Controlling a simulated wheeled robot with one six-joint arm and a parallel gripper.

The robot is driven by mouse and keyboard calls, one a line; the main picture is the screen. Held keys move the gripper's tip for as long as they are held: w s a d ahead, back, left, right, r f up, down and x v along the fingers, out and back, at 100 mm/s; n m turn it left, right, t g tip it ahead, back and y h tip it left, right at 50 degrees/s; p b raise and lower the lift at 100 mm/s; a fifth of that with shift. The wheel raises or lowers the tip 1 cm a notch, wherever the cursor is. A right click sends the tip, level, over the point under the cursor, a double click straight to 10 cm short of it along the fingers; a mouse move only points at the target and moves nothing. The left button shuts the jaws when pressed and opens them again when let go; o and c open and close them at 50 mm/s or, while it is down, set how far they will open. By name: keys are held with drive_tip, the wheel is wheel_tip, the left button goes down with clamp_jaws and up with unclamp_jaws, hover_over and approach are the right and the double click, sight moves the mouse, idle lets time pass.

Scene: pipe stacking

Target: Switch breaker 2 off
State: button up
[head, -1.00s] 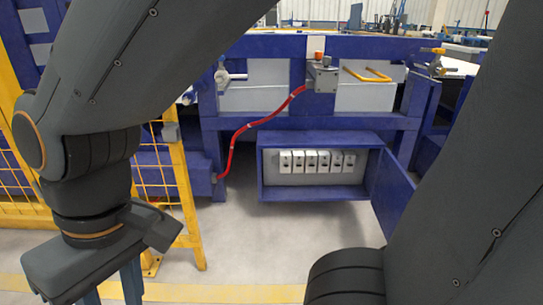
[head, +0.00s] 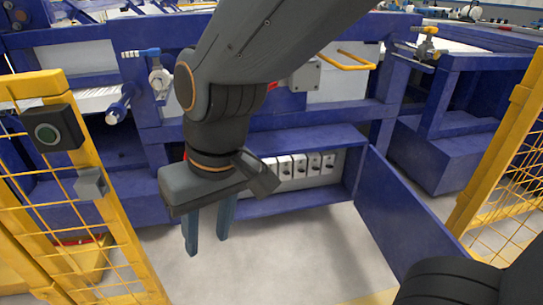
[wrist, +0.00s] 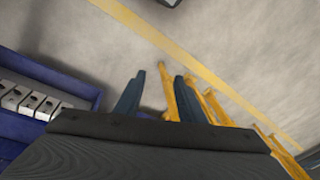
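A row of white breakers (head: 299,167) sits inside a blue box (head: 310,140) low under the workbench. Its blue door (head: 402,220) stands open to the right. In the head view my arm and gripper hide the left part of the row, and I cannot tell breaker 2 or its switch position. The breakers also show at the left edge of the wrist view (wrist: 28,101). My gripper (head: 207,248) points down in front of the box, left of the visible breakers. Its two blue fingers are apart with nothing between them; it shows in the wrist view too (wrist: 156,95).
Another yellow fence (head: 505,160) stands at the right. Grey floor (head: 270,265) in front of the box is clear.

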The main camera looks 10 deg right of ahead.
drive_tip(key=w+d+f+m+t+p, duration=0.1)
drive_tip(key=w+d+f+t+p, duration=0.15)
drive_tip(key=w, duration=0.85)
drive_tip(key=w+d+f+m+t+p, duration=0.1)
drive_tip(key=w+d+f+t+p, duration=0.2)
drive_tip(key=w, duration=0.7)
drive_tip(key=w+d+f+m+t+p, duration=0.1)
drive_tip(key=w+f+p, duration=0.25)
drive_tip(key=w, duration=0.75)
drive_tip(key=w+d+f+m+t+h+p, duration=0.1)
drive_tip(key=w+d+f+t+p, duration=0.2)
drive_tip(key=d+f, duration=0.5)
drive_tip(key=w+d+f+m+t+h+p, duration=0.1)
drive_tip(key=w+d+f+t+p, duration=0.2)
drive_tip(key=d+f, duration=0.45)
drive_tip(key=b+x, duration=0.1)
drive_tip(key=x, duration=0.6)
drive_tip(key=shift+w, duration=0.35)
drive_tip(key=shift+f, duration=0.1)
clamp_jaws()
